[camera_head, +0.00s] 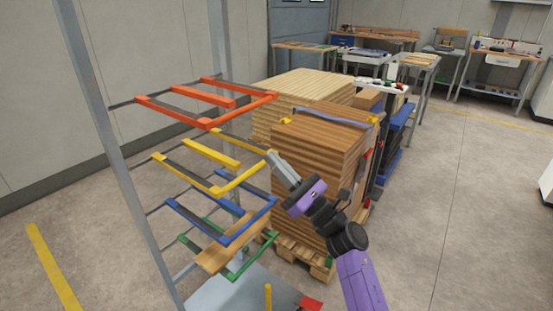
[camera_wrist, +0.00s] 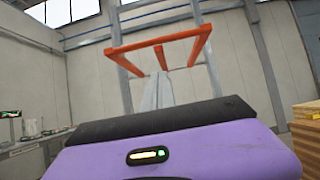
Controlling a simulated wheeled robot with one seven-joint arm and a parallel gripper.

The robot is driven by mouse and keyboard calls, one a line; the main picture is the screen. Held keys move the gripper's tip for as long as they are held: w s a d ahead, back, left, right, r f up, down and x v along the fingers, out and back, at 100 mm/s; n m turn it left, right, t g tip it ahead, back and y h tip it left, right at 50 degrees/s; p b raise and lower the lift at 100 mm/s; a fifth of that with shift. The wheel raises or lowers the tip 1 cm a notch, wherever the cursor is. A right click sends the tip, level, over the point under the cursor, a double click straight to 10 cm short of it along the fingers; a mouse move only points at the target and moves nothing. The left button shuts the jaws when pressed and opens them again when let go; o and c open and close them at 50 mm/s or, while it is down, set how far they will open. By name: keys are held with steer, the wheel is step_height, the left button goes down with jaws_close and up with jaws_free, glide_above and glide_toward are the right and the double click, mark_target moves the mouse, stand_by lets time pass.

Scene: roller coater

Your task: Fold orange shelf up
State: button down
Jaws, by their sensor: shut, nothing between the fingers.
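The orange shelf (camera_head: 203,101) is the top frame of the rack, an open frame with a middle bar, and it lies out roughly level. In the wrist view the orange shelf (camera_wrist: 163,44) shows from below, above the fingers. My gripper (camera_head: 272,157) is shut and empty. In the head view its tips are at the front right corner of the yellow shelf (camera_head: 213,165), below the orange shelf and apart from it. In the wrist view my gripper (camera_wrist: 158,78) points up towards the orange shelf; contact with the yellow shelf cannot be told.
Grey rack posts (camera_head: 117,150) stand at the left. Stacked boards (camera_head: 318,158) on a pallet stand close right of my gripper.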

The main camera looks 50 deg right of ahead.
steer(key=w+r+p, duration=0.4)
steer(key=w+r, duration=0.2)
steer(key=r, duration=0.1)
steer(key=shift+w+a+r, duration=0.15)
steer(key=shift+w+r, duration=0.05)
steer(key=shift+r, duration=0.15)
steer(key=shift+r, duration=0.1)
